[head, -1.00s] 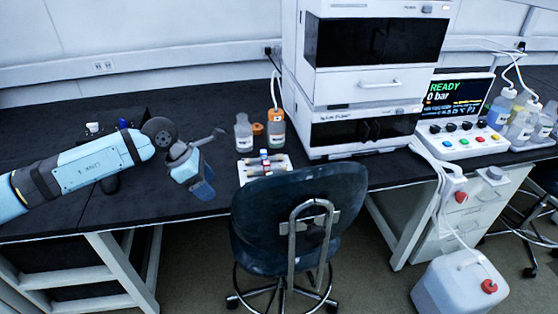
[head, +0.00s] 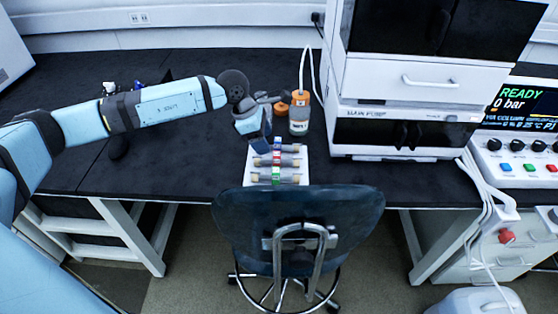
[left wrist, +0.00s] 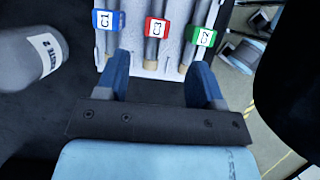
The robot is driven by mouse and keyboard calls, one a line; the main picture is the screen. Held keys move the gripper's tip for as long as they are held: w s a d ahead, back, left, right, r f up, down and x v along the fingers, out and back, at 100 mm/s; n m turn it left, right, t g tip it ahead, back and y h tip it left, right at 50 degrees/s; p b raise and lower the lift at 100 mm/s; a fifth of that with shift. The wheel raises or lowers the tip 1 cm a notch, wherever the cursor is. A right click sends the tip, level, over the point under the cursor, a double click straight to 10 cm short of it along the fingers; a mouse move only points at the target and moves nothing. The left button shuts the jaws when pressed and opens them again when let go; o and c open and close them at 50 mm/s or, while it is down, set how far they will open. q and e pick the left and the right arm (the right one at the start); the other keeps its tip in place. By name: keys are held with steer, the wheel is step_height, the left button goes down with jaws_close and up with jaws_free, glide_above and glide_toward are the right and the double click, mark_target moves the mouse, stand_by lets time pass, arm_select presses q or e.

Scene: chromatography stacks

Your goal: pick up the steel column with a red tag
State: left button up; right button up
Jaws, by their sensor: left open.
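The steel column with a red tag, marked C3 (left wrist: 157,27), is the middle one of three in the left wrist view. It also shows on the tray in the head view (head: 277,159). A blue-tagged column C1 (left wrist: 106,20) and a green-tagged column C2 (left wrist: 201,36) lie on either side. My left gripper (left wrist: 160,68) is open and empty. Its blue fingers straddle the near end of the red-tagged column in the wrist view, and I cannot tell the height gap. In the head view the gripper (head: 257,138) is at the tray's far left edge. My right gripper is not in view.
The white tray (head: 260,180) sits near the bench's front edge, with a chair (head: 298,215) close before it. An orange-capped bottle (head: 299,120) stands behind the tray. The instrument stack (head: 398,130) is to the right. The dark bench left of the tray is mostly clear.

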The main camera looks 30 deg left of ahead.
mark_target(276, 154)
arm_select(q)
steer(key=x, duration=0.9)
steer(key=shift+w+d+b, duration=0.3)
steer(key=shift+w+b, duration=0.1)
steer(key=shift+w, duration=0.05)
steer(key=shift+r, duration=0.1)
steer(key=c, duration=1)
